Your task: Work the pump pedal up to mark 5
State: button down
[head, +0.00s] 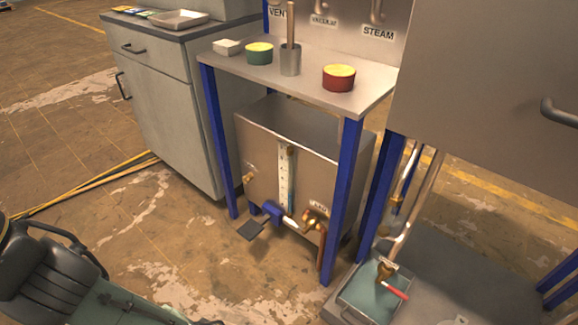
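The pump pedal is a small dark plate (250,230) low at the front of the metal tank (320,150), close to the floor. It joins a blue pump body (272,211) under the tank. A white upright gauge scale (286,178) is fixed to the tank's front, with small marks. A bluish tint shows along its lower part, but the numbers and exact level are too small to read. My gripper is not in view.
Blue legs (347,190) carry a table (300,70) with cups above the tank. A brass valve (315,218) sits right of the pump. Floor (170,250) left of the pedal is clear.

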aim_at(251, 229)
jog(key=i+j+z, duration=0.1)
jog(key=j+z, duration=0.75)
jog(key=z, duration=0.15)
jog(key=j+z, duration=0.15)
jog(key=j, duration=0.45)
jog(key=k+j+z, duration=0.1)
jog(key=j, duration=0.5)
jog(key=k+j, duration=0.1)
jog(key=j, duration=0.4)
jog(key=k+j, duration=0.1)
jog(key=j, duration=0.35)
jog(key=k+j, duration=0.1)
jog(key=j, duration=0.4)
jog(key=i+j, duration=0.15)
jog(key=i, duration=0.35)
